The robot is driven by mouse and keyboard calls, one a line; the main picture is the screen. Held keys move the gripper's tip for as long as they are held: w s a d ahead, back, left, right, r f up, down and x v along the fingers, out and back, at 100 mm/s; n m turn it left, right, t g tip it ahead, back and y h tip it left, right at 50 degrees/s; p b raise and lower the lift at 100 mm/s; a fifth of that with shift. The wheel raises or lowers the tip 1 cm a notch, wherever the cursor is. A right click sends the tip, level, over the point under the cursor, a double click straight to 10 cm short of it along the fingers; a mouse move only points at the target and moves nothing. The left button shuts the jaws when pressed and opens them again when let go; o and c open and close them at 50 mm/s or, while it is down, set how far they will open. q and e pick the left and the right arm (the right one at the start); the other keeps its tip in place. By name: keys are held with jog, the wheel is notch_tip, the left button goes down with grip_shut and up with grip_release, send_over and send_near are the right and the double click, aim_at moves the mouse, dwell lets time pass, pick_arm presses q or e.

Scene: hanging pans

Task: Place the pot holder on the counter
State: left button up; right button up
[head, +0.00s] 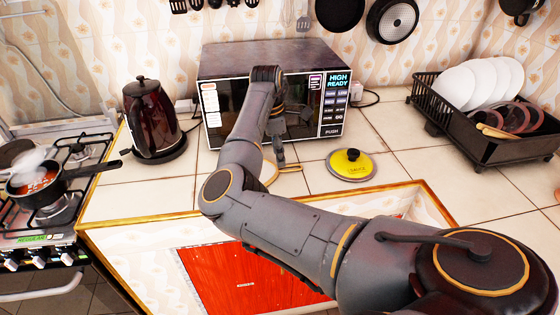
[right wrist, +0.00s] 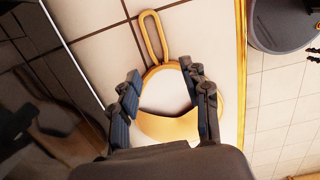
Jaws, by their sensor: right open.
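The pot holder (right wrist: 170,127) is yellow-orange with a pale middle and a long loop handle. In the right wrist view it appears to lie flat on the tiled counter (right wrist: 190,30). In the head view its loop (head: 291,168) shows on the counter in front of the microwave; the rest is partly hidden by my right arm. My right gripper (right wrist: 163,78) is open, with its fingers over the pot holder's two sides. Whether they touch it is unclear. The gripper also shows in the head view (head: 280,155). My left gripper is not in view.
The microwave (head: 232,62) stands behind my right gripper. A yellow lid (head: 350,172) with a black knob lies to the right. A dark kettle (head: 150,115) and the stove with a pan (head: 38,180) are left. A dish rack (head: 465,135) is right. Tiles between are clear.

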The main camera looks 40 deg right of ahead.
notch_tip(320, 180, up, 8)
jog(key=shift+w+a+r+b, duration=0.2)
jog(key=shift+a+b, duration=0.1)
jog(key=shift+a, duration=0.15)
dwell(0.3)
